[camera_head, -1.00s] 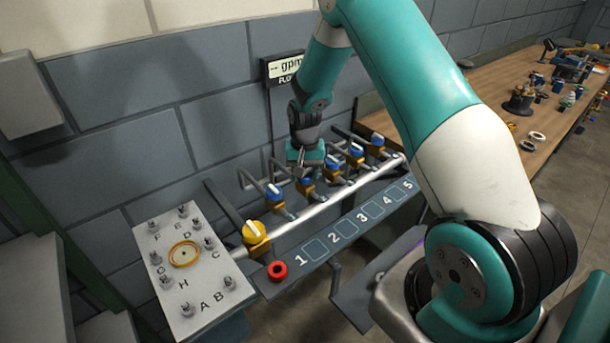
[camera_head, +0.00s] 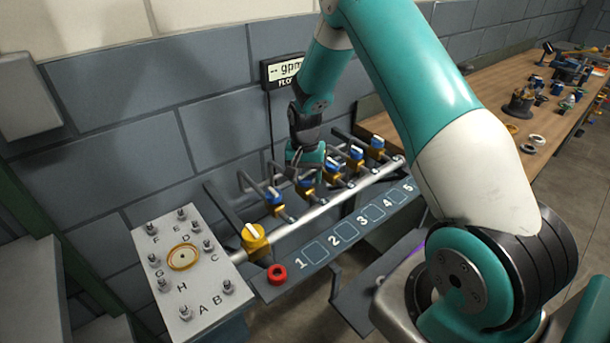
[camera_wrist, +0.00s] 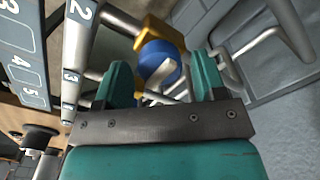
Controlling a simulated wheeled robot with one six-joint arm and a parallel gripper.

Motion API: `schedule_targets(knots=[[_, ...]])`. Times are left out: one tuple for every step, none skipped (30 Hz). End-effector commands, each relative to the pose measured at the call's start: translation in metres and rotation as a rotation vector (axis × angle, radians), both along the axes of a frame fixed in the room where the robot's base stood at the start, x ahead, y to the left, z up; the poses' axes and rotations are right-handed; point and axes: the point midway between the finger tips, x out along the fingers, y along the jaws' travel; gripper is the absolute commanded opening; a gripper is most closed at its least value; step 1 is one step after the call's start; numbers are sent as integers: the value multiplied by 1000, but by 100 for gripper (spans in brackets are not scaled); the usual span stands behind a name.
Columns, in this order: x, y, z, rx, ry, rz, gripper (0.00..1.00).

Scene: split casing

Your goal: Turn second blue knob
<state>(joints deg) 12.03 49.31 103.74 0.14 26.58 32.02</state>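A row of blue knobs with white pointers on yellow valve bodies runs along a silver pipe (camera_head: 325,207). The first blue knob (camera_head: 273,195) is nearest the yellow knob. My gripper (camera_head: 309,172) is over the second blue knob (camera_head: 305,185), partly hiding it. In the wrist view my gripper (camera_wrist: 162,78) is open, with one teal finger on each side of a blue knob (camera_wrist: 150,52) and its pale pointer. I cannot tell whether the fingers touch it.
A yellow knob (camera_head: 254,237) and a red ring (camera_head: 277,273) are at the pipe's left end. A lettered panel (camera_head: 190,285) stands left, a numbered strip (camera_head: 330,244) in front. A flow display (camera_head: 284,72) hangs behind. Neighbouring valves and branch pipes stand close to my gripper.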

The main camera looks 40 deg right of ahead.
Motion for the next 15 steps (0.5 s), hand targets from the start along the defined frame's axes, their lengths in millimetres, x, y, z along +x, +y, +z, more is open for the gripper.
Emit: schedule_targets(knots=[[0,0,0,1,1,1,69],[-1,0,-1,1,2,1,69],[-1,1,-1,1,3,1,69],[-1,1,-1,1,3,2,69],[-1,1,-1,2,4,2,69],[-1,1,-1,2,4,2,69],[-1,1,-1,3,4,2,69],[-1,1,-1,3,4,3,69],[-1,1,0,3,4,3,69],[-1,1,1,2,4,3,69],[-1,1,3,2,4,3,69],[-1,1,7,3,3,3,69],[-1,1,11,2,2,3,69],[0,1,15,2,1,3,69],[0,1,23,2,-1,3,69]])
